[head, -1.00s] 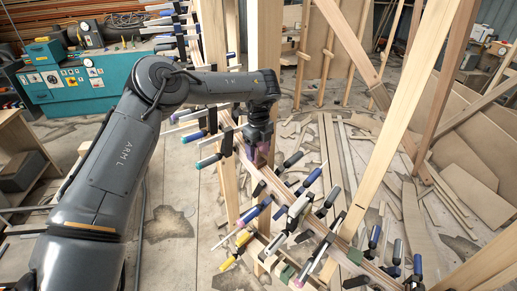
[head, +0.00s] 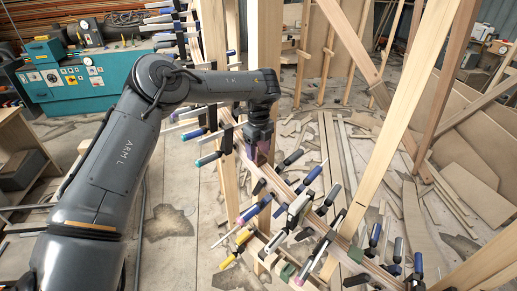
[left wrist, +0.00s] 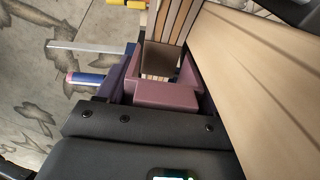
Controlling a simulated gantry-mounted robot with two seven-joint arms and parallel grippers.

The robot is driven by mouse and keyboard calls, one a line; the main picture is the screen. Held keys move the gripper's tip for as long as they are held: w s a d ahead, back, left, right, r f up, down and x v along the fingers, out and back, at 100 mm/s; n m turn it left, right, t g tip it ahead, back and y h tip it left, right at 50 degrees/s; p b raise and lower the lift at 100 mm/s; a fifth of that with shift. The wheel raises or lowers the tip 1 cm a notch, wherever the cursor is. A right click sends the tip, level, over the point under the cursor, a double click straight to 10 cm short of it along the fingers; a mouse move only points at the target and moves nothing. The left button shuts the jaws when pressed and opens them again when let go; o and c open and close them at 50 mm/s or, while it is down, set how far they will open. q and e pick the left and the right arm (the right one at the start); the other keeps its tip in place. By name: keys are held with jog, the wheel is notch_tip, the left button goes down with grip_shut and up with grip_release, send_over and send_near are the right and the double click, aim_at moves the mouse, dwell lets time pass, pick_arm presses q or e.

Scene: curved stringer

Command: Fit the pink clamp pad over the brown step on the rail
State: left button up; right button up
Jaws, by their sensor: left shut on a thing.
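The pink clamp pad (left wrist: 165,94) shows in the left wrist view as a mauve-pink block with raised sides and a gap between them. My left gripper (head: 257,140) is shut on it; the fingertips are largely hidden. The brown step (left wrist: 160,56) shows in the wrist view between the pad's raised sides, at the end of the striped rail (left wrist: 177,18). A narrow gap shows at the right side; I cannot tell how deep the pad sits. In the head view the pad (head: 251,152) is small and dark beside the rail (head: 278,186). My right gripper is not in view.
Several bar clamps (head: 300,208) crowd the rail below and right of the gripper. An upright post (head: 264,45) stands right behind the gripper, and a pale board (left wrist: 260,80) lies close on the right in the wrist view. A teal bench (head: 95,75) stands at the back left.

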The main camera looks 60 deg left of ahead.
aim_at(259, 158)
pick_arm(q)
jog(key=shift+f, duration=0.15)
jog(key=shift+f+b, duration=1.15)
jog(key=shift+f, duration=0.3)
jog(key=shift+f+b, duration=0.2)
jog(key=shift+b, duration=0.1)
jog(key=shift+s+a+f, duration=0.1)
jog(key=shift+f, duration=0.25)
jog(key=shift+r, duration=0.15)
jog(key=shift+r+p, duration=1.55)
jog(key=shift+r, duration=0.95)
jog(key=shift+f+b, duration=0.3)
jog(key=shift+f, duration=0.1)
jog(key=shift+f+b, duration=0.3)
